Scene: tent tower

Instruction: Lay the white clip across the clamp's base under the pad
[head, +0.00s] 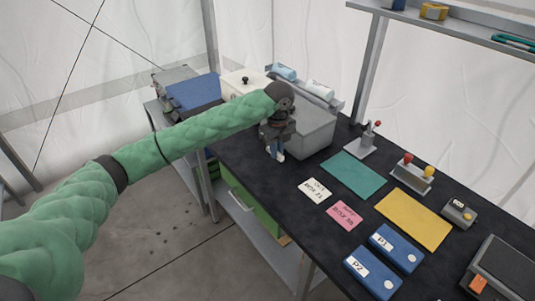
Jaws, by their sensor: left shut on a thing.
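My left gripper (277,150) points down over the black table near its left edge, in front of a grey box. It is shut on a small white thing at its fingertips, which looks like the white clip (280,156); the fingers hide much of it. The clamp (362,145) is to the right, a grey base with an upright lever and a red knob, behind the green mat. Its pad is too small to make out. My gripper is well apart from the clamp. My right gripper is not in view.
The grey box (312,128) stands beside my left gripper. A green mat (352,174), white card (314,190), pink card (345,215) and yellow mat (413,219) lie flat. A stand with red and yellow knobs (411,177) is farther right. Two blue boxes (372,272) are in front.

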